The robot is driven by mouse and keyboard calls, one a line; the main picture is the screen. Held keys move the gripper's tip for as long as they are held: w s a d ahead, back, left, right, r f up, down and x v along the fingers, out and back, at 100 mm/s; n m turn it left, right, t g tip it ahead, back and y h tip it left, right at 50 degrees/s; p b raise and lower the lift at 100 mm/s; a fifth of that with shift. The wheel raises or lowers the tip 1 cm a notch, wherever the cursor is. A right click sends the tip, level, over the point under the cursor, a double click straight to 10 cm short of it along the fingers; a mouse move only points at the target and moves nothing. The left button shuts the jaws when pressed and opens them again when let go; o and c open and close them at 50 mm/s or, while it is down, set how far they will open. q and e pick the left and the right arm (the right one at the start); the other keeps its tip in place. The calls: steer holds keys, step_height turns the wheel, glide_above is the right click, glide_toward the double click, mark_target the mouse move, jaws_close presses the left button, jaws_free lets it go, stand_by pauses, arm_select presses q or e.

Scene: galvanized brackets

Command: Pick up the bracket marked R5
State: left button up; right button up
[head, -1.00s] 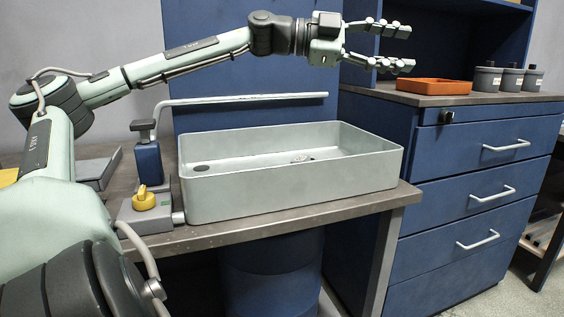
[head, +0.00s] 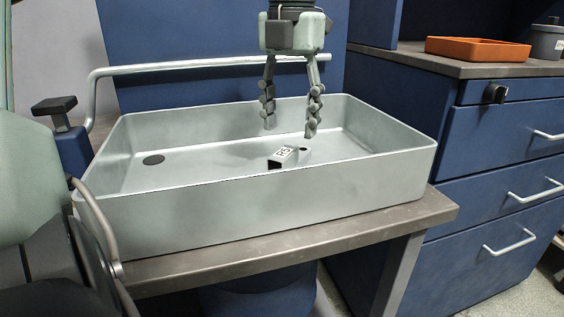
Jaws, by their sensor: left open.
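The bracket marked R5 (head: 285,155) is a small grey metal piece with a white label on its upper face. It lies on the floor of the grey sink basin (head: 200,215), right of the middle and behind the front wall, which may hide its lower part. My left gripper (head: 290,132) points straight down over the basin. Its two jointed fingers are spread apart and empty. The fingertips appear above and slightly behind the bracket, apart from it. My right gripper is not in view.
A drain hole (head: 153,159) is at the basin's left. A long pipe spout (head: 200,64) runs behind my gripper along the back. Basin walls surround the bracket. A blue drawer cabinet (head: 500,150) stands right, with an orange tray (head: 477,49) on top.

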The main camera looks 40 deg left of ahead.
mark_target(285, 151)
arm_select(q)
steer(key=f, duration=0.5)
steer(key=shift+s+a+f, duration=0.25)
steer(key=shift+a+f, duration=0.1)
steer(key=shift+f, duration=0.55)
jaws_close()
